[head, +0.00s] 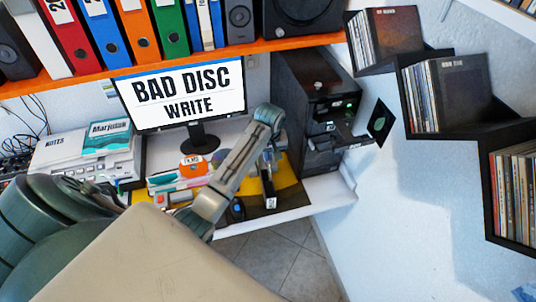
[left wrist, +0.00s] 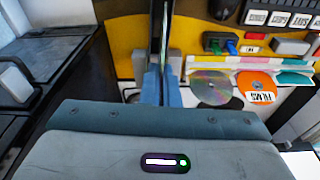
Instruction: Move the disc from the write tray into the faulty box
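My left gripper (head: 268,183) hangs over the front of the desk, left of the computer tower (head: 298,90). In the left wrist view its blue-grey fingers (left wrist: 162,85) lie close together around a narrow dark upright strip. I cannot tell if that strip is something held or part of the gripper. A tray (head: 348,142) sticks out from the tower's right side; I cannot make out a disc on it. A black square with a green round mark (head: 380,122) shows beside it. No box is readable as faulty. My right gripper is out of view.
A monitor (head: 182,90) reads "BAD DISC WRITE". In the left wrist view a silver disc (left wrist: 210,86) and an orange FILMS disc (left wrist: 257,87) lie on the desk. Black wall shelves (head: 425,100) hold record sleeves at right. Open floor (head: 290,260) lies in front.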

